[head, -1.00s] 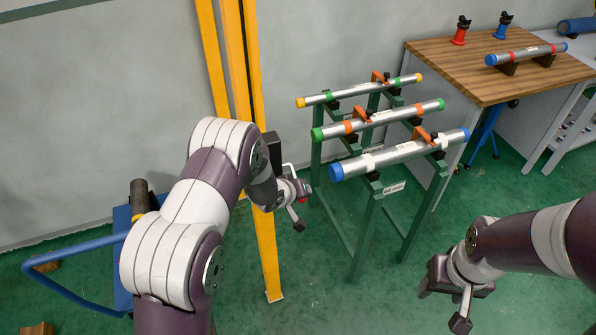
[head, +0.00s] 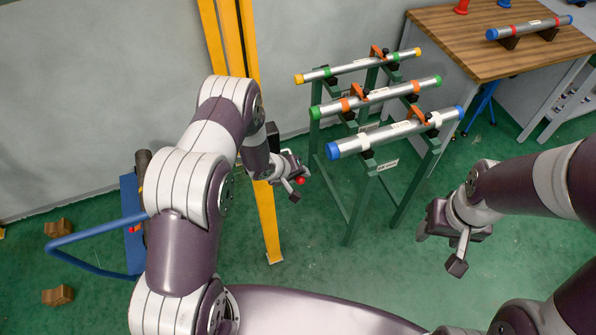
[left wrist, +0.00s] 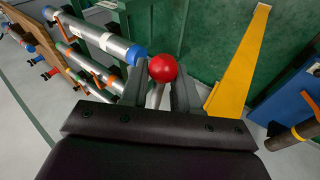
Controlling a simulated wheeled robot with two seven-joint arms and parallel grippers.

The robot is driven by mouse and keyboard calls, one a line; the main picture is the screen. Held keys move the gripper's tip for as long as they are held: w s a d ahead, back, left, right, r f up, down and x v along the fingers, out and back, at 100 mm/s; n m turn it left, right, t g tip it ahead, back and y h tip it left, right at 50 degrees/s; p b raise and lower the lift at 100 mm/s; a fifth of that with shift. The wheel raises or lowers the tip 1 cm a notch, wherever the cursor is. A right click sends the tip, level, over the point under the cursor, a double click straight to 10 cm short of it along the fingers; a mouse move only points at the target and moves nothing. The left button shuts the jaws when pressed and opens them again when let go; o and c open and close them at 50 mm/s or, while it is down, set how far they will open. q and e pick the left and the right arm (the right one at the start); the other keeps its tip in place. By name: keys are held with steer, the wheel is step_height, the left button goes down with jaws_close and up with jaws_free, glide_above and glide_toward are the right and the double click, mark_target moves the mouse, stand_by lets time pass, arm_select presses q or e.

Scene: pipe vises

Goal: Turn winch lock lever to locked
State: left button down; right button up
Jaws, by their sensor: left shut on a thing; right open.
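The lever's red ball knob (head: 300,180) shows at the tip of my left gripper (head: 297,184), beside the yellow post (head: 262,190). In the left wrist view the red knob (left wrist: 162,68) sits between the two fingers of my left gripper (left wrist: 158,88), with a pale metal rod running below it. My left gripper is shut on the knob. A dark winch part (head: 272,136) shows at the post, mostly hidden behind my left arm. The lever's exact angle cannot be told. My right gripper (head: 437,243) is open and empty over the floor at right.
A green rack (head: 357,195) holding several capped pipes stands just right of my left gripper. A wooden table (head: 480,60) stands at the back right. A blue cart (head: 130,225) is at left, with brown blocks (head: 58,228) on the floor. Floor between rack and right gripper is clear.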

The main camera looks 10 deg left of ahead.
arm_select(q)
steer(key=shift+s+f, duration=0.2)
steer(key=shift+s, duration=0.05)
steer(key=c, duration=0.9)
jaws_free()
steer(key=shift+c, duration=0.2)
steer(key=shift+d+r, duration=0.15)
steer(key=b+v, duration=0.1)
steer(key=v, duration=1.1)
steer(key=shift+s+r, duration=0.15)
steer(key=shift+r, duration=0.1)
